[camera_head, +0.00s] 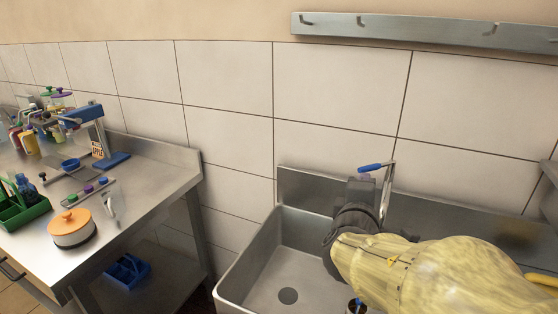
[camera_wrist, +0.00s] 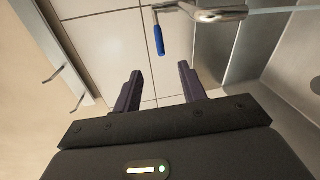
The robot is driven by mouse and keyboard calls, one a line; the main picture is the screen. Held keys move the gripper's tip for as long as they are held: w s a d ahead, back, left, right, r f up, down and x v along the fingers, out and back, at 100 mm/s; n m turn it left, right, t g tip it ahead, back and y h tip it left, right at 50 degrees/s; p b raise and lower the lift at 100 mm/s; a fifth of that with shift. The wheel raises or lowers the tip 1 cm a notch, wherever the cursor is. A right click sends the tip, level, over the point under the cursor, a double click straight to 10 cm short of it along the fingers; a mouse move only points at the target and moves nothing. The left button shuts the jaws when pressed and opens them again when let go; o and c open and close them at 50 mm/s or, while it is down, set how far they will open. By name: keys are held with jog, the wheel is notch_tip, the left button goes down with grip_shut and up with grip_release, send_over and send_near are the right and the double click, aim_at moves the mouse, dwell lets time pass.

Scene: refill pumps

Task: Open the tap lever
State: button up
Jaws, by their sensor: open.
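The tap (camera_head: 387,190) is a thin metal upright at the back of the sink. Its lever has a blue handle (camera_head: 370,168) pointing left from the top of the tap. In the wrist view the blue handle (camera_wrist: 159,40) lies just beyond my fingertips, in line with the gap between them. My gripper (camera_wrist: 159,76) is open, with nothing between its fingers, and appears apart from the lever. In the head view my dark wrist is in front of the tap's lower part and hides the fingers' exact place.
The steel sink basin (camera_head: 252,268) lies below my arm. A hook rail (camera_head: 425,32) runs along the wall above. At left, a steel table (camera_head: 150,185) carries an orange-lidded pot (camera_head: 71,228), a blue-based pump stand (camera_head: 112,160), a green caddy (camera_head: 32,212) and several bottles.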

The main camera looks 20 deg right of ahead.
jog(key=shift+s+a, duration=0.1)
jog(key=shift+f, duration=0.25)
jog(key=c, duration=0.7)
jog(key=f+m+g, duration=0.1)
jog(key=f, duration=0.1)
jog(key=s+f+m+g, duration=0.1)
jog(key=f, duration=0.1)
jog(key=f+g, duration=0.1)
jog(key=f, duration=0.1)
jog(key=shift+s+f+m+g+y, duration=0.15)
jog(key=shift+s+m+g+y, duration=0.15)
jog(key=shift+m+g+y, duration=0.1)
grip_shut()
jog(key=s+a+f+m+g+y, duration=0.3)
jog(key=a+f+m+g+y, duration=0.3)
jog(key=a+f, duration=1)
jog(key=a+m+y, duration=0.1)
jog(key=m+y, duration=0.1)
jog(key=y, duration=0.1)
jog(key=shift+s+a+f+m, duration=0.15)
jog(key=shift+s+a+m, duration=0.05)
jog(key=shift+m, duration=0.1)
jog(key=shift+d, duration=0.15)
